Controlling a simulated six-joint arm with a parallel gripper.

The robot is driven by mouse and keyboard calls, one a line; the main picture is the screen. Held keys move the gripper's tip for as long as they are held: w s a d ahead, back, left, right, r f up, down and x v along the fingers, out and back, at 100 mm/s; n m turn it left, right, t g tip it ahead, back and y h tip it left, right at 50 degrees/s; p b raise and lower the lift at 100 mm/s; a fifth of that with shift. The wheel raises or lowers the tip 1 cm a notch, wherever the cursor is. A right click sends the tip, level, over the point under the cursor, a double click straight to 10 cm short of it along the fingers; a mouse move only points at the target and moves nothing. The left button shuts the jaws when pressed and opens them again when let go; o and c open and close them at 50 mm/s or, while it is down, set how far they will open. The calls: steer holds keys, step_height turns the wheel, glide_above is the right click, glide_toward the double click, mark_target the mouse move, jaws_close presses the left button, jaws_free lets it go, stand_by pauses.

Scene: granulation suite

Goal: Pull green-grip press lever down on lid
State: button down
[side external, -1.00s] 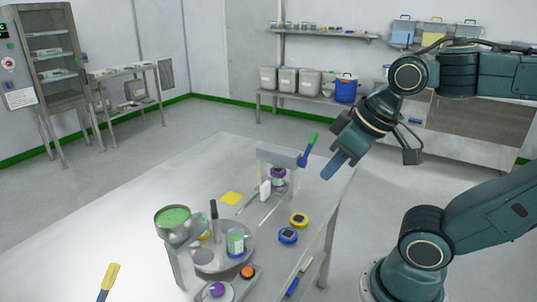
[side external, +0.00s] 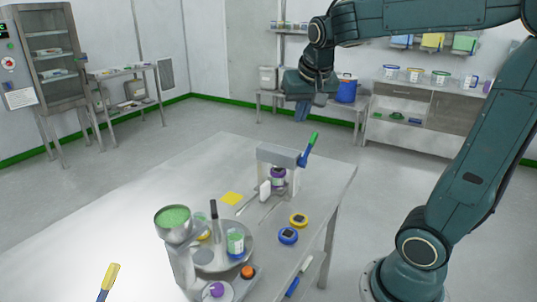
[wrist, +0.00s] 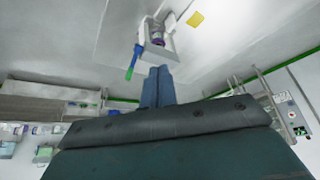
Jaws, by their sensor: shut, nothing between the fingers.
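The press (side external: 276,154) is a grey frame on the worktable (side external: 190,160). Its blue lever (side external: 304,156) ends in a green grip (side external: 313,138) and points up and to the right. A jar with a purple band (side external: 278,178) stands under the press; its lid is too small to make out. My gripper (side external: 302,112) is shut and empty, above the press and apart from the lever. In the wrist view its blue fingers (wrist: 158,72) lie together, with the green grip (wrist: 129,73) to their left and the press (wrist: 162,38) beyond their tips.
A steel pan (side external: 215,262), a bowl of green granules (side external: 173,217) and a yellow square (side external: 231,198) are also on the table. Space above the press is clear.

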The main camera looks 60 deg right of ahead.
mark_target(313, 137)
steer(key=w+d+f+m+g+h, duration=0.1)
steer(key=w+d+f+m+g, duration=0.1)
steer(key=d, duration=0.6)
steer(key=w+d+f+m+g+h, duration=0.1)
steer(key=w+d+f+m+g, duration=0.1)
steer(key=w+d+m, duration=0.2)
steer(key=shift+w+d+m+h, duration=0.4)
steer(key=shift+d+m, duration=1.1)
steer(key=shift+d, duration=1.3)
steer(key=x, duration=1.4)
steer(key=shift+d, duration=0.2)
